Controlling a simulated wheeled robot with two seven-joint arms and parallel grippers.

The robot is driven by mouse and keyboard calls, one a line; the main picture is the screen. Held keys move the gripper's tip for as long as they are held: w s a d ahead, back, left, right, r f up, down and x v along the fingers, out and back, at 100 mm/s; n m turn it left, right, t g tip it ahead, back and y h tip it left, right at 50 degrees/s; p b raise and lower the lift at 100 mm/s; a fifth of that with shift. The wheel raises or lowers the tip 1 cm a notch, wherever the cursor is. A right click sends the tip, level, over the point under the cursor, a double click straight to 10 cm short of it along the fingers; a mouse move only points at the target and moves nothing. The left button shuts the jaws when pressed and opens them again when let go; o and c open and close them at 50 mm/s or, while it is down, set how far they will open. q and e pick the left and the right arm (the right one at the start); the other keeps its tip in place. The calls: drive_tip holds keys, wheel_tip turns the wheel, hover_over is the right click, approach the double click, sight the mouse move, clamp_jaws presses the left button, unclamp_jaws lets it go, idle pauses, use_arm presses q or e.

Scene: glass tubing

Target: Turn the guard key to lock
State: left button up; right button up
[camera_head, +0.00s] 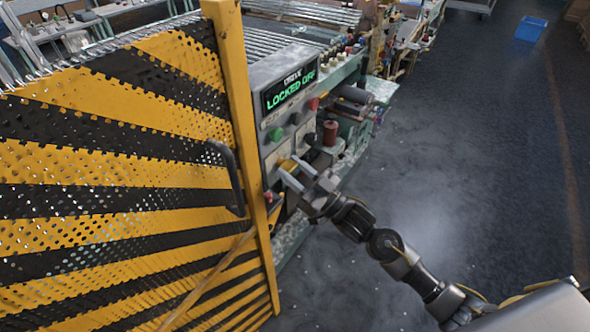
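The grey control panel (292,65) stands at the right edge of the yellow-and-black guard (110,150). Its display (290,88) reads "DRIVE" and, in green letters, "LOCKED OFF". A yellow part (287,164), seemingly the guard key or its switch plate, shows low on the panel. My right gripper (288,166) reaches it from the lower right. Its two pale fingers are at the yellow part, with a small gap visible between them. The fingertips partly hide the key, so its angle and any grip on it are unclear. My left gripper is out of view.
The panel also carries a green button (275,134) and a red one (313,104). A dark handle (228,170) stands out from the guard just left of the panel. Machinery with spools (330,132) lies behind my gripper. The floor (470,150) on the right is open.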

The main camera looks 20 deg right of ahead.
drive_tip(key=c, duration=0.4)
drive_tip(key=n+g+y+b, duration=0.1)
drive_tip(key=n, duration=0.1)
drive_tip(key=n+g+b, duration=0.1)
drive_tip(key=n, duration=0.2)
drive_tip(key=shift+w+d+f+y, duration=0.1)
drive_tip(key=shift+d+y, duration=0.05)
drive_tip(key=shift+y, duration=0.25)
drive_tip(key=n+g+b, duration=0.1)
drive_tip(key=n, duration=0.3)
drive_tip(key=n+g+y+b, duration=0.1)
drive_tip(key=n+g+b, duration=0.1)
drive_tip(key=n, duration=0.2)
drive_tip(key=shift+w+d, duration=0.1)
drive_tip(key=n+g+b, duration=0.1)
drive_tip(key=n, duration=0.1)
drive_tip(key=n+g+b, duration=0.1)
drive_tip(key=n, duration=0.2)
drive_tip(key=shift+r+g, duration=0.2)
drive_tip(key=shift+g, duration=0.1)
drive_tip(key=shift+r+n+g+h+b, duration=0.1)
drive_tip(key=shift+n+g+h+b, duration=0.4)
drive_tip(key=shift+n, duration=0.6)
drive_tip(key=shift+r+n+g+h+b, duration=0.1)
drive_tip(key=shift+n+h+b, duration=0.1)
drive_tip(key=shift+n+b, duration=0.7)
drive_tip(key=shift+n, duration=0.3)
